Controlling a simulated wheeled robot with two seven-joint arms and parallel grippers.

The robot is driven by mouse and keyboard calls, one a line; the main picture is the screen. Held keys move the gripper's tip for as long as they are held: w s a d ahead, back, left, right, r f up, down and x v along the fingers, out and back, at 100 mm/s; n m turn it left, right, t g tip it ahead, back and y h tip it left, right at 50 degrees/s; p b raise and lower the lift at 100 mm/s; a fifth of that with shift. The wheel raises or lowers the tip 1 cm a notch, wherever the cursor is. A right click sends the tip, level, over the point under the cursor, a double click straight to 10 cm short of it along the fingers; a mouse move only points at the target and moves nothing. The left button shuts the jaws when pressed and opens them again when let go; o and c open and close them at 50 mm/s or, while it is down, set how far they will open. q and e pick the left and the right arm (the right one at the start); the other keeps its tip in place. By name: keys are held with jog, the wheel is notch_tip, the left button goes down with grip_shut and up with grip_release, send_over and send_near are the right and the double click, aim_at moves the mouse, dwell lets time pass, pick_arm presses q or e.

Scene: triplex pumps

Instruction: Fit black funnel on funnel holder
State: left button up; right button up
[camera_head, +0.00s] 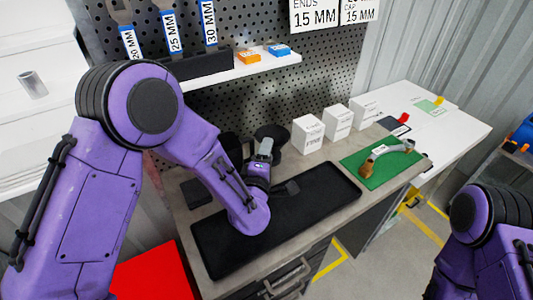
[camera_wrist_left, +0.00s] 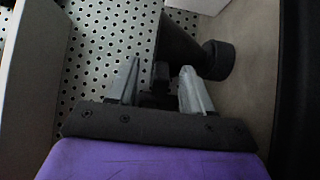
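The black funnel (camera_head: 272,132) is at the back of the workbench, against the pegboard, with its wide dark mouth partly visible. My left gripper (camera_head: 265,147) is right in front of it, and its grey fingers overlap it in the head view. In the left wrist view, the fingers of my left gripper (camera_wrist_left: 160,80) are spread apart. A narrow black part shows between them, with gaps at both sides. The dark cone of the funnel (camera_wrist_left: 178,42) lies beyond the fingertips, beside a round black end (camera_wrist_left: 218,60). I cannot make out the funnel holder for certain. My right gripper is out of view.
A long black tray (camera_head: 300,215) covers the bench front. Several white boxes (camera_head: 308,134) stand right of the funnel. A green mat (camera_head: 375,170) holds a curved metal part (camera_head: 385,152). A shelf (camera_head: 245,70) with small blocks is above.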

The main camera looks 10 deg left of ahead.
pick_arm(q)
jog(key=s+b, duration=0.1)
jog(key=s, duration=0.3)
jog(key=s+b, duration=0.1)
jog(key=s, duration=0.4)
jog(key=shift+s+d+f+b, duration=0.1)
jog(key=shift+s+d+b, duration=0.15)
jog(key=shift+b, duration=0.1)
jog(key=shift+s, duration=0.55)
